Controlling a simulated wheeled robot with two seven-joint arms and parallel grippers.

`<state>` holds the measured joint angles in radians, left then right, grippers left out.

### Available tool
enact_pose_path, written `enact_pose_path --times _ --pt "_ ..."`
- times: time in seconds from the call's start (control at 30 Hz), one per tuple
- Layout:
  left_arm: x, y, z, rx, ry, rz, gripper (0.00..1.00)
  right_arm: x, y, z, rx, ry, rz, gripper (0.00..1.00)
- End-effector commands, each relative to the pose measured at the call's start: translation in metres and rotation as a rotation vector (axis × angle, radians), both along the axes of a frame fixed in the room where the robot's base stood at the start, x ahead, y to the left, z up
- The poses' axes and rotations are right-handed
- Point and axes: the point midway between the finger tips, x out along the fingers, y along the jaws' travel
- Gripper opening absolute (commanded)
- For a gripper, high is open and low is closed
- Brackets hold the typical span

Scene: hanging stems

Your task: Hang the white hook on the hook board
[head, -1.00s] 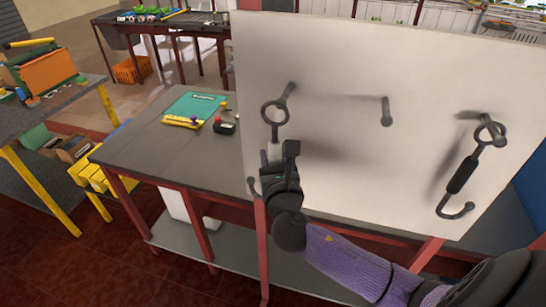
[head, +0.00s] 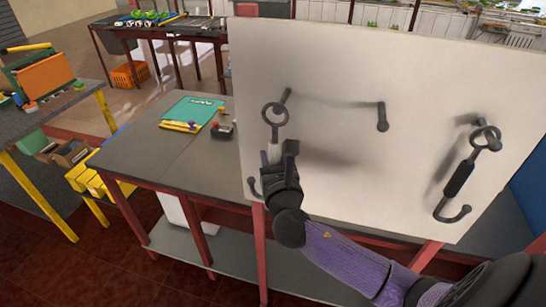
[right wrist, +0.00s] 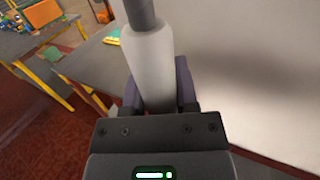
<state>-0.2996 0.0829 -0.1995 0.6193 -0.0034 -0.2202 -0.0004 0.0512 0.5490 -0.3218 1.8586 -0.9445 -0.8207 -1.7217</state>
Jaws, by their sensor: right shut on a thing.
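The white hook has a dark ring (head: 275,114) on top, a white grip (head: 273,153) and a dark curved lower end (head: 253,187). My right gripper (head: 281,165) is shut on its white grip, which also fills the middle of the right wrist view (right wrist: 150,65). The hook is about upright in front of the pale hook board (head: 330,60). Its ring overlaps the lower part of the board's left peg (head: 287,95); I cannot tell whether the peg passes through it. The middle peg (head: 382,118) is bare. My left gripper is not in view.
A black hook (head: 458,180) hangs by its ring from the right peg (head: 480,122). A grey table (head: 150,150) left of the board holds a green mat (head: 193,108) and a small red and black item (head: 222,131). Another workbench (head: 50,120) stands at far left.

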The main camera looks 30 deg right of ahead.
Motion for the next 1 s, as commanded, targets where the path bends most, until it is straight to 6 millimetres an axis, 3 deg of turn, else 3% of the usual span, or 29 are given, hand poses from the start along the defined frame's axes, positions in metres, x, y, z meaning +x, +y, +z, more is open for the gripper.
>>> enact_pose_path --times 1.0 --pt "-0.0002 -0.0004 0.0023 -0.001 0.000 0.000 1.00 0.0081 -0.0093 0.0006 -0.002 -0.001 0.000 0.00"
